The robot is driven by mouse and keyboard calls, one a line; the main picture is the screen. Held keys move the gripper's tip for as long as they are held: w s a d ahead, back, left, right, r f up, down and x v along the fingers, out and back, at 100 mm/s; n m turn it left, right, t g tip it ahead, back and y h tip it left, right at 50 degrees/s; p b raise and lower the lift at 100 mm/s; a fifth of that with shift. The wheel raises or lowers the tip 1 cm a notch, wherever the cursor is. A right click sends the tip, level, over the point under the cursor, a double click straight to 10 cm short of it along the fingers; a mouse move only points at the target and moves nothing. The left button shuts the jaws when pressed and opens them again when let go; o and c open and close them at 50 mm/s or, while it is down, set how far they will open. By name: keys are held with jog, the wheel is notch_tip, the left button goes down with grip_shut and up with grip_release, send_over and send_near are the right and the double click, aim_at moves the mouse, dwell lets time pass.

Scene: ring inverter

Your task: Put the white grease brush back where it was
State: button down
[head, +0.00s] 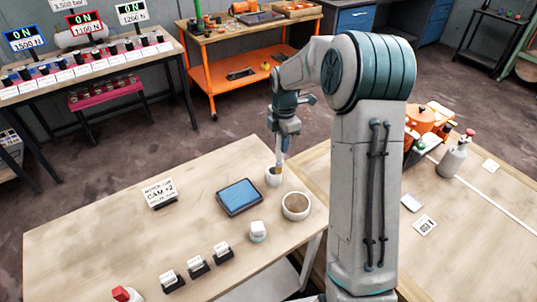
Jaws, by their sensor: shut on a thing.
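My gripper (282,153) hangs pointing down over the back right part of the wooden table. It is shut on a thin, pale upright thing, which I take to be the white grease brush (279,166); it is small and partly hidden by the fingers. Its lower end is at the mouth of a small white cup (272,180). I cannot tell how deep inside the cup it reaches.
A round beige bowl (296,206) stands just in front of the cup. A blue-screened tablet (240,197), a white jar (258,231) and a CAM +2 sign (160,190) are on the same table. The table's left middle (90,240) is clear.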

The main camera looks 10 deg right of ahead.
jog(key=shift+w+a+f+b, duration=0.25)
jog(key=shift+f+b, duration=0.3)
jog(key=shift+f, duration=0.3)
jog(key=shift+w+a+f+b, duration=0.25)
jog(key=shift+f+b, duration=0.35)
jog(key=shift+f, duration=0.3)
jog(key=shift+w+a+f+b, duration=0.25)
jog(key=shift+f+b, duration=0.3)
jog(key=shift+f, duration=0.3)
jog(key=shift+s, duration=0.1)
jog(key=shift+f, duration=0.2)
jog(key=c, duration=1.2)
grip_release()
jog(key=shift+c, duration=0.2)
jog(key=shift+r, duration=0.1)
